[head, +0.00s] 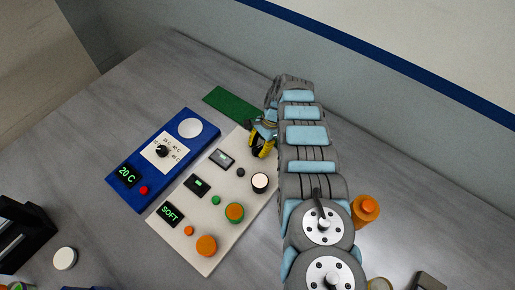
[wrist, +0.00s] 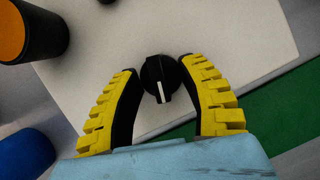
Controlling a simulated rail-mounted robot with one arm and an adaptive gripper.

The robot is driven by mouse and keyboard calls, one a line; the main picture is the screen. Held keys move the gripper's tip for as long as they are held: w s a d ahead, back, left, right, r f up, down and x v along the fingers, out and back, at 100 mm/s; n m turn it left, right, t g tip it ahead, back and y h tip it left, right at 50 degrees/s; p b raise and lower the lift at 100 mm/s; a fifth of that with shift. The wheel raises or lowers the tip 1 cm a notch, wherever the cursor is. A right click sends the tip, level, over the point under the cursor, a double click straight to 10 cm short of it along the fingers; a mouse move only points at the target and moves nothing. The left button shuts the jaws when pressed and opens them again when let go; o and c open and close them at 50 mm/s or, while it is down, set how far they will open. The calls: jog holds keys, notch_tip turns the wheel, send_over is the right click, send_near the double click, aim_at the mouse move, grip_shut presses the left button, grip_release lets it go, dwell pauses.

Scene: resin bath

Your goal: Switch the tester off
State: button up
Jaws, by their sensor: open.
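A round black knob with a white pointer line (wrist: 159,76) sits on a pale surface in the wrist view. Its line points toward the bottom of that picture. My gripper (wrist: 160,66) is open, with one yellow-and-black finger on each side of the knob; contact cannot be told. In the head view my gripper (head: 263,139) is at the panel's far right corner, and the knob is hidden there.
A blue box (head: 124,187) with a dial and a 20 C display stands left of the panel. A green mat (head: 232,105) lies behind. A black post with a white top (head: 260,181) rises from the panel near my arm. An orange object (head: 365,209) is right of my arm.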

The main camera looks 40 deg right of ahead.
jog(key=shift+a+f, duration=0.2)
jog(key=shift+f, duration=0.15)
grip_shut()
jog(key=shift+f+b, duration=0.1)
jog(key=shift+b, duration=0.2)
jog(key=shift+w+f+n+b, duration=0.1)
jog(key=shift+f+n+b, duration=0.1)
jog(key=shift+n+b, duration=0.5)
jog(key=shift+n+g+b, duration=0.4)
jog(key=shift+b, duration=0.8)
jog(key=shift+r+n+b, duration=0.2)
jog(key=shift+n+b, duration=0.4)
jog(key=shift+b, duration=0.2)
jog(key=shift+r+g, duration=0.1)
jog(key=shift+g, duration=0.2)
